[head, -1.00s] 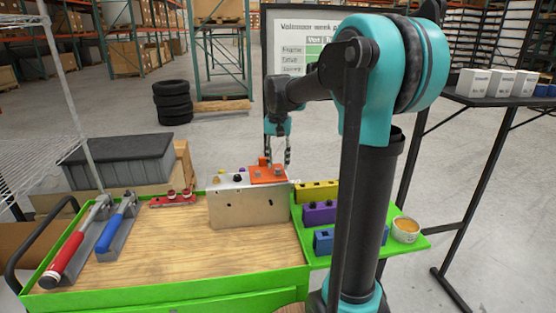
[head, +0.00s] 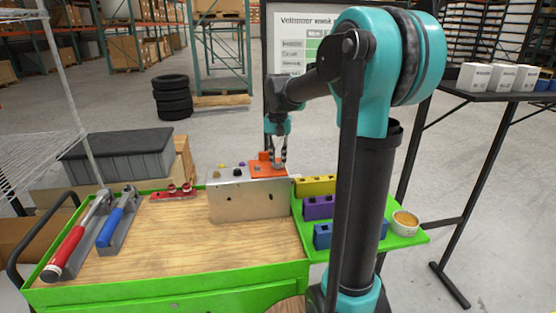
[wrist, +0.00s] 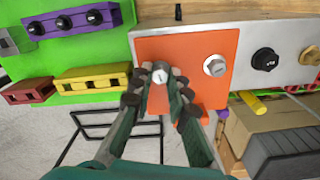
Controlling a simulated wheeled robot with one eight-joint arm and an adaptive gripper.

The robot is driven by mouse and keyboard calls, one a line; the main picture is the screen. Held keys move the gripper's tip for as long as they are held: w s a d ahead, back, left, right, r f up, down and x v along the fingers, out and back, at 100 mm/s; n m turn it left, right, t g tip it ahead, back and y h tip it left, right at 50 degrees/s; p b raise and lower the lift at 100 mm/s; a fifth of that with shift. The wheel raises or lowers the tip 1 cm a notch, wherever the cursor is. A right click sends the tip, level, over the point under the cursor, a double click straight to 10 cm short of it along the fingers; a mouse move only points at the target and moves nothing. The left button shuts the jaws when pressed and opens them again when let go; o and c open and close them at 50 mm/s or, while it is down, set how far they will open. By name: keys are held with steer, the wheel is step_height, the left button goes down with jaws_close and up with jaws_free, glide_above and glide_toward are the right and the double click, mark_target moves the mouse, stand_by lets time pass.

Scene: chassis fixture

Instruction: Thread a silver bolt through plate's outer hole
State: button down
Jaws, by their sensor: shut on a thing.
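The orange plate (head: 262,176) lies on top of the metal chassis block (head: 248,205); it also shows in the wrist view (wrist: 187,47). My gripper (head: 278,163) is over the plate's right part, pointing down. In the wrist view, my gripper (wrist: 157,82) has its fingers closed around a silver bolt (wrist: 159,76), near the plate's edge. How deep this bolt sits and the hole under it are hidden. A second silver bolt (wrist: 214,66) stands in the plate, apart from the fingers.
Yellow (head: 316,187), purple (head: 319,208) and blue (head: 323,237) blocks stand on the green side shelf near a small bowl (head: 406,223). Two hand tools (head: 75,245) lie at left. The wooden top in front is clear.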

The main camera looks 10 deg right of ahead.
steer(key=m, duration=0.5)
steer(key=shift+f, duration=0.1)
steer(key=m, duration=1)
steer(key=shift+f, duration=0.1)
steer(key=shift+m, duration=1.2)
steer(key=shift+m, duration=1.4)
